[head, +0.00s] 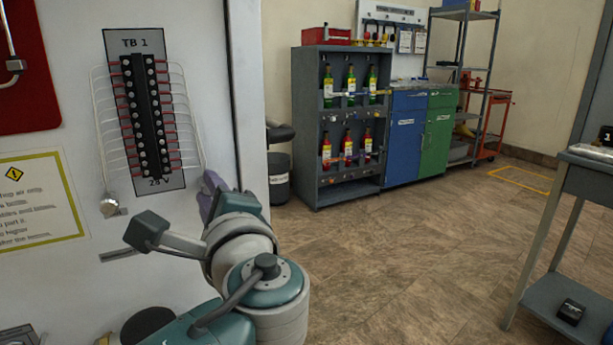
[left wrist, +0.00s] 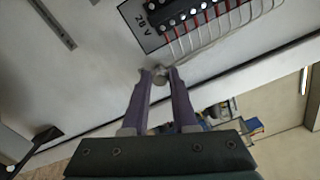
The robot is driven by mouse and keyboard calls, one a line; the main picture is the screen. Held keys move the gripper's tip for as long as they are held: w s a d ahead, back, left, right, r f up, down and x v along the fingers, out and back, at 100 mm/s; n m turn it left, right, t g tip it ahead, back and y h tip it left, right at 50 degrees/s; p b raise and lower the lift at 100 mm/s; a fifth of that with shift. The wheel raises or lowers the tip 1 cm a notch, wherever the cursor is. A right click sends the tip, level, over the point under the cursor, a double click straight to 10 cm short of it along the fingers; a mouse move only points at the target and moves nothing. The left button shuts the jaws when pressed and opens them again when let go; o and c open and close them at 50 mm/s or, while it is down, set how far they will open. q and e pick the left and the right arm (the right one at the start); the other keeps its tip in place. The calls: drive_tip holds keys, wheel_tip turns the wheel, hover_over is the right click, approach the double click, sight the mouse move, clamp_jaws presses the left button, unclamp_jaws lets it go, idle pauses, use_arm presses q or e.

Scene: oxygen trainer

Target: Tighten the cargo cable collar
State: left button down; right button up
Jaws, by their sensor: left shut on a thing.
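A terminal block marked TB 1 (head: 148,118) is on the white panel, with pale wires fanning out on both sides. The right-hand wires gather low near my left gripper (head: 209,182). In the left wrist view my left gripper (left wrist: 160,73) is shut on a small grey cable collar (left wrist: 159,79) where wires come together; the fingers cover its sides. That collar is hidden in the head view. A second silver fitting (head: 110,207) sits at the foot of the left-hand wires. No visible label tells which is the cargo one. My right gripper is not in view.
A caution sign (head: 37,201) and a red panel (head: 22,75) are at the left. The white panel ends at a vertical edge just right of my gripper. A bottle rack (head: 311,120) and cabinets stand far back. A grey table (head: 590,180) is at the right, with open floor between.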

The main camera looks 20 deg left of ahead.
use_arm(q)
drive_tip(key=shift+f+m+p, duration=0.1)
drive_tip(key=shift+m+p, duration=0.8)
drive_tip(key=shift+m, duration=1.2)
drive_tip(key=c, duration=0.7)
unclamp_jaws()
drive_tip(key=v, duration=1)
drive_tip(key=shift+a, duration=0.1)
